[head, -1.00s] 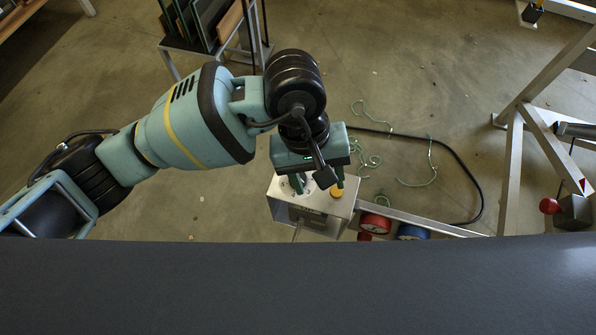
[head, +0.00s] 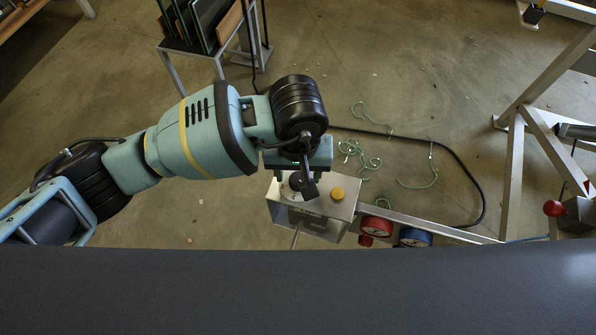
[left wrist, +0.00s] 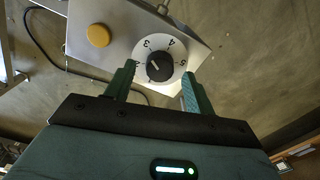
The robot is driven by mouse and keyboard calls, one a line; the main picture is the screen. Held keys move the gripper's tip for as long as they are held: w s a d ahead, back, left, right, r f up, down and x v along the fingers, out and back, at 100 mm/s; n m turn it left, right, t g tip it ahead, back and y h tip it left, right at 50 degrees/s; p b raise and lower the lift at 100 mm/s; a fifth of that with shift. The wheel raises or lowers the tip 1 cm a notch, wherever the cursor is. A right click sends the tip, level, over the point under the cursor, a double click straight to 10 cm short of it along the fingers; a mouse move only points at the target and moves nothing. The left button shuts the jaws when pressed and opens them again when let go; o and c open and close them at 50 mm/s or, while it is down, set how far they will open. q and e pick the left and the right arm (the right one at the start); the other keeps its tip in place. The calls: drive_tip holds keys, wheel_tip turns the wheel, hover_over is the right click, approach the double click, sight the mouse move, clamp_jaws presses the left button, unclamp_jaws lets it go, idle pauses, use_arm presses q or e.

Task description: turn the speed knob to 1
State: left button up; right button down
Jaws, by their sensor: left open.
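The speed knob (left wrist: 160,66) is black and round, on a white dial with numbers; 3, 4 and 5 are readable. Its white pointer line slants to the upper left, near the 2–3 side; the exact setting is hard to read. The dial sits on a metal control box (head: 310,222), beside an orange button (head: 337,194), which also shows in the left wrist view (left wrist: 99,35). My left gripper (left wrist: 159,70) is open, its fingers on either side of the knob with gaps visible. In the head view the gripper (head: 298,188) is over the dial and mostly hides the knob. My right gripper is out of view.
A black cable (head: 462,168) and green strips (head: 355,155) lie on the floor. A rack of panels (head: 210,30) stands behind.

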use_arm(q)
drive_tip(key=shift+f, duration=0.65)
drive_tip(key=c, duration=1)
drive_tip(key=shift+o, duration=0.2)
